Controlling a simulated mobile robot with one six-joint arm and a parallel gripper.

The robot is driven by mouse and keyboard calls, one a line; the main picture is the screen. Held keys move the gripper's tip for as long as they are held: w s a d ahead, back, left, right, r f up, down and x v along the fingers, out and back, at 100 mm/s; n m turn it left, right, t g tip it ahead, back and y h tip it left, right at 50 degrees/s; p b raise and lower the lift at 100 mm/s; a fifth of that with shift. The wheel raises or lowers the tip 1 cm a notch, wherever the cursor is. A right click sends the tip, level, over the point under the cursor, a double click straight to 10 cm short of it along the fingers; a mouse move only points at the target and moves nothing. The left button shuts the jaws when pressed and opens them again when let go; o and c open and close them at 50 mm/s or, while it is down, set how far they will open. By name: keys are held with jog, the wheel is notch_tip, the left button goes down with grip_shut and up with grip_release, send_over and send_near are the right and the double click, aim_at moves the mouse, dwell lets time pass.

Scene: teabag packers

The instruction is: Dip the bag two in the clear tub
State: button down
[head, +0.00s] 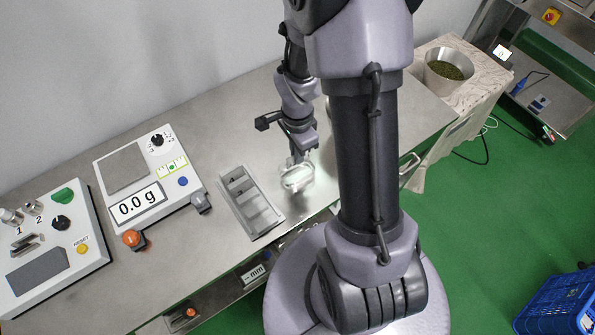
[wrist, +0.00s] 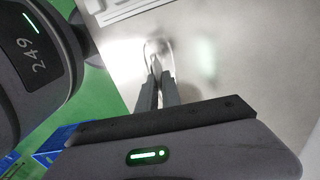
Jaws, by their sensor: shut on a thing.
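The clear tub (head: 296,180) stands on the steel counter, just right of the slotted tray; it shows as a round, see-through rim. It also shows faintly in the wrist view (wrist: 158,44), washed out by glare. My gripper (head: 298,158) points down at the tub, its tips over or inside the rim; I cannot tell which. In the wrist view the two dark fingers (wrist: 157,68) close together at their tips. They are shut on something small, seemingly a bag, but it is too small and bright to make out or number.
A grey slotted tray (head: 272,224) lies left of the tub. A scale (head: 112,165) reading 0.0 g and a control box (head: 80,268) stand farther left. A metal bowl of green leaf (head: 447,72) stands far right. The counter's front edge is close to the tub.

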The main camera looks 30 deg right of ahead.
notch_tip(320, 180, up, 5)
jog(key=p, duration=0.3)
jog(key=shift+r+p, duration=0.1)
jog(key=shift+p, duration=0.25)
